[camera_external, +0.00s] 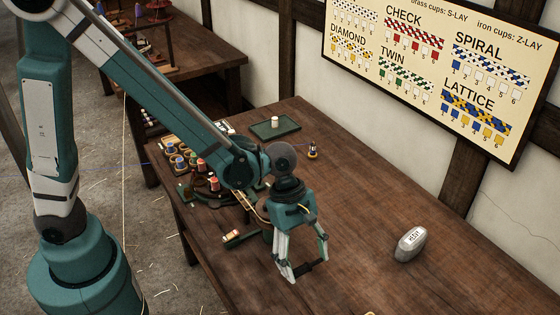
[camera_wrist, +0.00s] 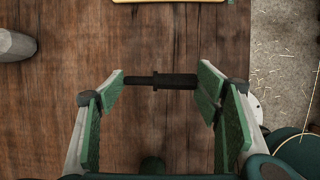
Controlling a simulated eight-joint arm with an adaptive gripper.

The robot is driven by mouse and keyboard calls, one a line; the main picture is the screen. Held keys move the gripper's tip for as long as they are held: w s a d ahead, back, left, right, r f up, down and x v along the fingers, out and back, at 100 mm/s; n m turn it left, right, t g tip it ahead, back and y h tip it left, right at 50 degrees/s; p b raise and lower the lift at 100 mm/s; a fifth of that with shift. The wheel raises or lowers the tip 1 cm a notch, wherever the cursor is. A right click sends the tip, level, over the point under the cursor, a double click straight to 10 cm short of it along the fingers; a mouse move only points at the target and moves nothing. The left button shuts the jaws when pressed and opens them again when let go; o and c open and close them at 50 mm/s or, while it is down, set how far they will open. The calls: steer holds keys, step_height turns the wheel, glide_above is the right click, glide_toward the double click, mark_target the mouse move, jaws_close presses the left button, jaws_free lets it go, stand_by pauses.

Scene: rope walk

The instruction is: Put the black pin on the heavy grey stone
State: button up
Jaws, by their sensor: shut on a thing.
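The black pin (camera_wrist: 160,80) lies crosswise between the fingertips of my gripper (camera_wrist: 162,83) in the wrist view, with green pads at its two ends. In the external view my gripper (camera_external: 304,268) points down over the middle of the table, shut on the black pin (camera_external: 312,268); how high it is above the wood is hard to tell. The heavy grey stone (camera_external: 411,243), a rounded block with dark lettering on it, sits on the table to the right of my gripper, apart from it. Part of the stone also shows at the upper left of the wrist view (camera_wrist: 14,44).
Spools and cups (camera_external: 185,160) crowd the table's left edge. A green tray (camera_external: 291,127) holding a white cylinder lies at the back, with a small brass-and-dark piece (camera_external: 312,150) nearby. The wood between my gripper and the stone is clear. A patterned board (camera_external: 425,70) hangs on the wall.

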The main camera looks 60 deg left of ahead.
mark_target(305, 270)
steer(key=shift+f+b, duration=0.35)
steer(key=shift+f, duration=1.65)
steer(key=shift+f+b, duration=0.45)
steer(key=shift+f, duration=1.65)
steer(key=shift+f, duration=0.15)
steer(key=o, duration=1.1)
steer(key=p+v, duration=0.2)
steer(key=v, duration=1)
steer(key=shift+r, duration=0.25)
